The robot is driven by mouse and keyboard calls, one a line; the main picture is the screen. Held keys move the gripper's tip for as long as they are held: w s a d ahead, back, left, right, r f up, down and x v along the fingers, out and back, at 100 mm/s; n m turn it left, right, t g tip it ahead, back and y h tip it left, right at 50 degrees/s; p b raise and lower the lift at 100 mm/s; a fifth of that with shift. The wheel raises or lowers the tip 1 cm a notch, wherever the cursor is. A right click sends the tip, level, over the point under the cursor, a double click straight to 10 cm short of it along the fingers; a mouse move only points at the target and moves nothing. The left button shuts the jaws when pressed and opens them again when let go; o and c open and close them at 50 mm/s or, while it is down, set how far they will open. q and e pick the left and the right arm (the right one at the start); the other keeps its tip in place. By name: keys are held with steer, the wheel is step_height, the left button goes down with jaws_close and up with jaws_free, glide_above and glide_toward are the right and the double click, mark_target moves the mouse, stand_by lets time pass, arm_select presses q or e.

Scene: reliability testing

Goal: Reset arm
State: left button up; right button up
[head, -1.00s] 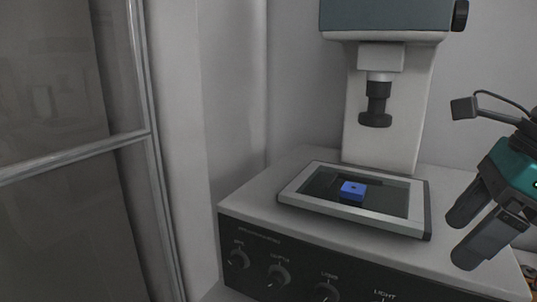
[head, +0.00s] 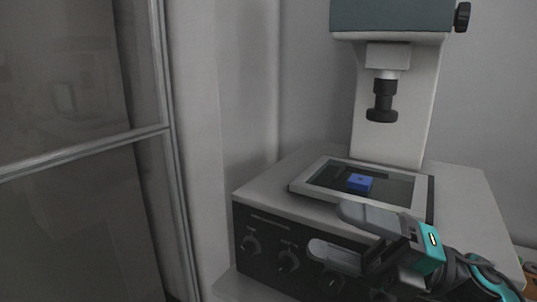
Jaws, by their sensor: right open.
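My right gripper (head: 340,234) is at the lower right, in front of the microscope-like machine (head: 465,190). Its two grey fingers point left and stand apart with nothing between them. It covers part of the tray's front right and some of the machine's front panel. A small blue block (head: 360,182) lies on the dark plate inside the light-framed tray (head: 305,186), apart from the gripper. My left gripper does not show.
The machine's column carries a dark lens (head: 382,103) above the tray. Knobs (head: 288,261) line its front panel, partly hidden by my gripper. A glass door with a metal frame (head: 85,151) stands at the left. A pale wall is behind.

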steer(key=w+d+f+m+t+h, duration=0.3)
steer(key=f+m+t+h, duration=0.5)
steer(key=m, duration=0.5)
steer(key=w+d+f+m+t+h, duration=0.2)
steer(key=d+f+m+t+h, duration=0.2)
steer(key=f+m+t+h, duration=0.55)
steer(key=s+f+m+g+h, duration=0.1)
steer(key=s+f+m+g, duration=0.3)
steer(key=f, duration=0.7)
steer(key=s+d+f+m+g+h, duration=0.1)
steer(key=s+f+m+g, duration=0.4)
steer(key=s+f+m, duration=0.3)
step_height(320, 180, down, 4)
steer(key=shift+s+d+r, duration=0.1)
steer(key=shift+s+d, duration=0.15)
steer(key=shift+s, duration=0.25)
